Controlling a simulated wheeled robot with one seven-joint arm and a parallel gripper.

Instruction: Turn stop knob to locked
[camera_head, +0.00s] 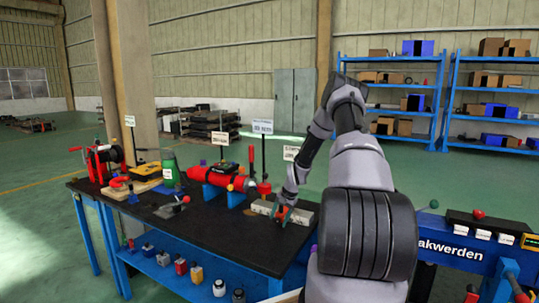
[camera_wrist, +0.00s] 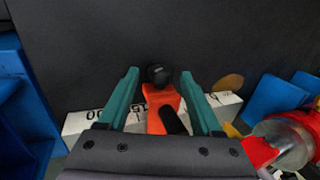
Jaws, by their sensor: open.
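In the wrist view an orange stop block (camera_wrist: 155,97) sits on a pale rail (camera_wrist: 90,121) with black marks and digits. A round black knob (camera_wrist: 158,75) is on the block's far end, and a dark lever-like piece (camera_wrist: 174,121) lies nearer the camera. I cannot tell which of these is the stop knob, or its locked mark. My gripper (camera_wrist: 160,73) is open, with one teal finger on each side of the block and black knob; contact is not clear. In the head view my gripper (camera_head: 283,214) is low over the pale rail (camera_head: 303,217) on the bench, largely hiding the block.
The black bench top (camera_head: 225,235) holds a red cylinder (camera_head: 218,175) on blue supports behind the rail. It shows at the right of the wrist view with blue blocks (camera_wrist: 272,97). A green canister (camera_head: 168,166) and a reel (camera_head: 102,160) stand left. The front bench top is mostly clear.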

